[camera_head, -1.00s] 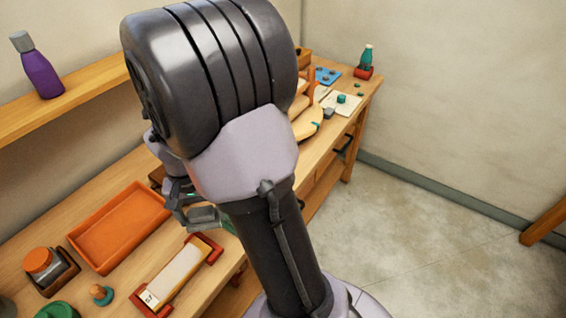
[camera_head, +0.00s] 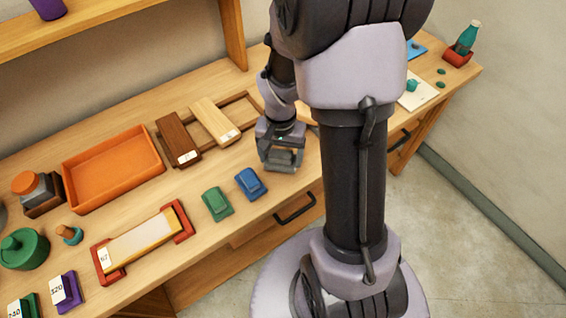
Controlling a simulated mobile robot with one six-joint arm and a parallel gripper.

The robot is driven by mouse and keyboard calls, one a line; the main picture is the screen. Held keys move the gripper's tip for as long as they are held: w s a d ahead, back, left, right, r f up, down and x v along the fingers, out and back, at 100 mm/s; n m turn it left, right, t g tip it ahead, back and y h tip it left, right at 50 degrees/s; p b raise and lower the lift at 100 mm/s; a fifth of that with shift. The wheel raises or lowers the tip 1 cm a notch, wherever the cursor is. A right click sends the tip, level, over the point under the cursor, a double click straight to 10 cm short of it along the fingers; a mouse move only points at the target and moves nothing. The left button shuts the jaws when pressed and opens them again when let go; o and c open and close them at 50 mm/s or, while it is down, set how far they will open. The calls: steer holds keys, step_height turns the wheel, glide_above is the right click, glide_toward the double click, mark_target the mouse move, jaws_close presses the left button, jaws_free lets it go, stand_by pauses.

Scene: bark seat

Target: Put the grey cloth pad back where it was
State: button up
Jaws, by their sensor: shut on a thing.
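My gripper (camera_head: 281,152) points down over the front part of the wooden bench, just right of the blue block. It is shut on a small grey pad (camera_head: 284,159), which is partly hidden by the fingers. I cannot tell whether the pad touches the bench top. A blue block (camera_head: 251,183) and a green block (camera_head: 217,204) lie side by side to the left of the gripper. My arm hides part of the bench behind and right of the gripper.
A wooden rack with a dark block (camera_head: 179,139) and a pale block (camera_head: 214,121) lies behind. An orange tray (camera_head: 112,168) and a yellowish stone in a red holder (camera_head: 143,242) are left. A drawer handle (camera_head: 294,207) juts from the bench front.

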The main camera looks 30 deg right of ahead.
mark_target(281, 154)
steer(key=shift+f+b, duration=0.45)
steer(key=shift+f, duration=0.85)
steer(key=o, duration=1.3)
step_height(281, 154, up, 12)
steer(key=p, duration=0.5)
steer(key=shift+r, duration=0.1)
steer(key=s+a+r+n+t+y, duration=0.1)
steer(key=s+a+r+n+t, duration=0.1)
steer(key=s+a+r, duration=0.3)
steer(key=s+a+r+n+t+y, duration=0.1)
steer(key=s+a+r+n+t, duration=0.1)
steer(key=s+a+r, duration=0.4)
steer(key=a+r+t, duration=0.1)
steer(key=a+r, duration=0.2)
steer(key=r, duration=0.2)
steer(key=shift+a+r+t, duration=0.2)
steer(key=shift+r+t, duration=0.2)
